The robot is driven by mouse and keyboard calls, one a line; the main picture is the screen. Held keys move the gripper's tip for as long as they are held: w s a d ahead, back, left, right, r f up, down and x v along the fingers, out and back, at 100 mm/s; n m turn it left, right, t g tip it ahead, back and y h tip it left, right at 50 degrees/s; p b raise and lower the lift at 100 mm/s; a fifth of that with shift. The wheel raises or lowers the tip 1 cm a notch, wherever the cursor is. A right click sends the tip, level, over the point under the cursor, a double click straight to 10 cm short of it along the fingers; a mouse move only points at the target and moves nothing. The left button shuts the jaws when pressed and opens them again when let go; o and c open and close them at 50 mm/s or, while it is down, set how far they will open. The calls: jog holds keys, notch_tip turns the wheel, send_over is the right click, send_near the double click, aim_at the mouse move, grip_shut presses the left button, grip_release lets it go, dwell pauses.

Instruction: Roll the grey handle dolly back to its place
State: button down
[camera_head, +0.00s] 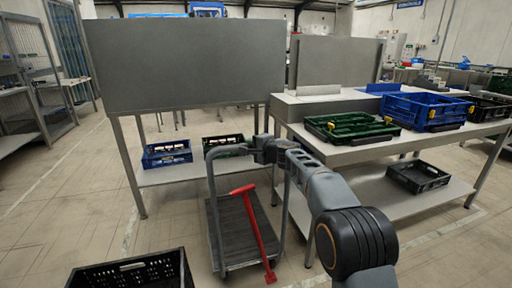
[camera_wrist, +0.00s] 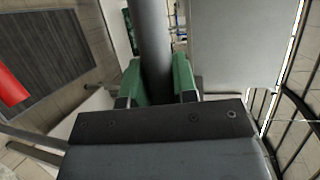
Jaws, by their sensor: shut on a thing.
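The grey handle dolly (camera_head: 240,228) stands on the tiled floor in front of the benches, its dark ribbed deck low and its grey tube handle upright at the left and top. A red long-handled tool (camera_head: 256,230) lies slanted across the deck. My gripper (camera_head: 263,148) is at the top bar of the handle. In the wrist view my gripper (camera_wrist: 160,82) has its green-padded fingers on both sides of the grey handle tube (camera_wrist: 152,40), shut on it. The dolly's deck (camera_wrist: 45,50) and part of the red tool (camera_wrist: 10,88) show at the left there.
A steel bench (camera_head: 350,155) at the right carries green (camera_head: 350,127) and blue (camera_head: 428,110) crates, with a black crate (camera_head: 418,176) on its lower shelf. A black crate (camera_head: 132,273) is at the front left. A grey panel (camera_head: 185,62) stands behind. Floor at the left is clear.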

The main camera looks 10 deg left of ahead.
jog(key=shift+a+r, duration=0.15)
jog(key=shift+r, duration=0.1)
jog(key=c, duration=1.1)
grip_release()
jog(key=shift+w+a+f, duration=0.1)
jog(key=shift+w+f, duration=0.05)
jog(key=shift+w, duration=0.05)
jog(key=shift+o, duration=1)
jog(key=shift+d, duration=0.2)
jog(key=b+v, duration=0.1)
jog(key=v, duration=1.2)
jog(key=shift+s+d, duration=0.25)
jog(key=shift+d, duration=0.1)
jog(key=s+d+r+n+g+h+p, duration=0.45)
jog(key=s+r+p, duration=0.45)
jog(key=s+p, duration=0.45)
jog(key=s+d+r+n+g+h+p, duration=0.2)
jog(key=s+d+n+h+p, duration=0.3)
jog(key=s+d+p, duration=0.9)
jog(key=s+r+h+p, duration=0.1)
jog(key=s+h, duration=0.1)
jog(key=s, duration=0.2)
jog(key=shift+g+p, duration=0.35)
jog(key=shift+p, duration=0.05)
